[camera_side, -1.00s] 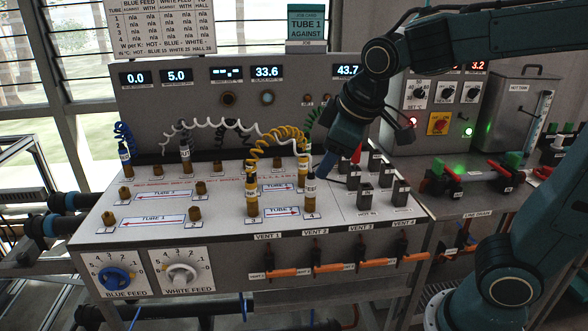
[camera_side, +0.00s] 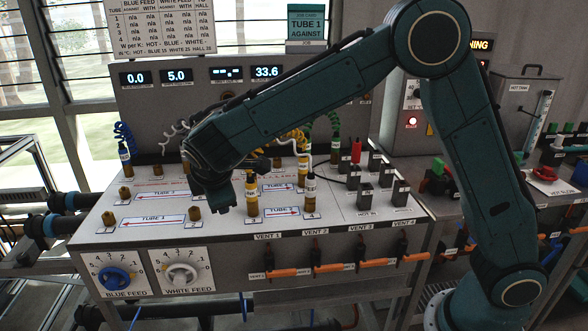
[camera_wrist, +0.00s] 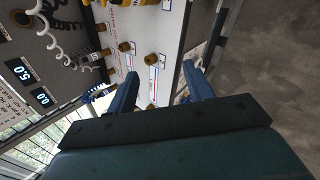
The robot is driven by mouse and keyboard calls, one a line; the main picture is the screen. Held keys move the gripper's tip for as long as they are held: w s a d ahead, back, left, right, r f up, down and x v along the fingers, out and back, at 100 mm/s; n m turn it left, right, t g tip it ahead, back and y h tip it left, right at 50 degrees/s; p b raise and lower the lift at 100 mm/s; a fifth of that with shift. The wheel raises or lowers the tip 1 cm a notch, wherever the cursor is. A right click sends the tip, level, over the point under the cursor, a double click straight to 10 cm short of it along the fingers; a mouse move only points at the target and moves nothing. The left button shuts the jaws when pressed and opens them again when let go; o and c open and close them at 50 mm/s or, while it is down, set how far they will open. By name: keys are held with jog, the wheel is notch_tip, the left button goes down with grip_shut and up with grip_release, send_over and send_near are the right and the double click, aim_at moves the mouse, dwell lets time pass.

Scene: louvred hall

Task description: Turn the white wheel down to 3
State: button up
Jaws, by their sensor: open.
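The white wheel (camera_side: 181,274) is on the front face of the bench, on a plate marked WHITE FEED with a scale of numbers around it. I cannot tell exactly which number it points to. The blue wheel (camera_side: 117,279) sits just left of it on the BLUE FEED plate. My gripper (camera_side: 226,208) hangs over the bench top, above and to the right of the white wheel and apart from it. In the wrist view my gripper's two blue fingers (camera_wrist: 160,88) are spread with nothing between them. The white wheel is not clearly visible there.
Brass ports (camera_side: 194,214) and upright hose plugs (camera_side: 252,193) stand on the bench top near my gripper. Orange vent handles (camera_side: 281,273) stick out from the front, right of the white wheel. The space before the wheels is clear. A display (camera_side: 176,76) reads 5.0.

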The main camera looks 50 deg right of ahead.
jog(key=w+a+f+n+t+h, duration=0.1)
jog(key=w+a+f+n, duration=0.15)
jog(key=a+f, duration=0.3)
jog(key=w+a+f+n+t+h, duration=0.1)
jog(key=a+f+n, duration=0.3)
jog(key=f, duration=0.2)
jog(key=n+t+h, duration=0.2)
jog(key=n, duration=0.4)
send_near(180, 283)
jog(key=v, duration=0.5)
jog(key=shift+s, duration=0.2)
jog(key=x, duration=1.4)
jog(key=shift+w+a+r, duration=0.1)
jog(key=shift+a, duration=0.05)
jog(key=shift+c, duration=0.2)
jog(key=c, duration=0.9)
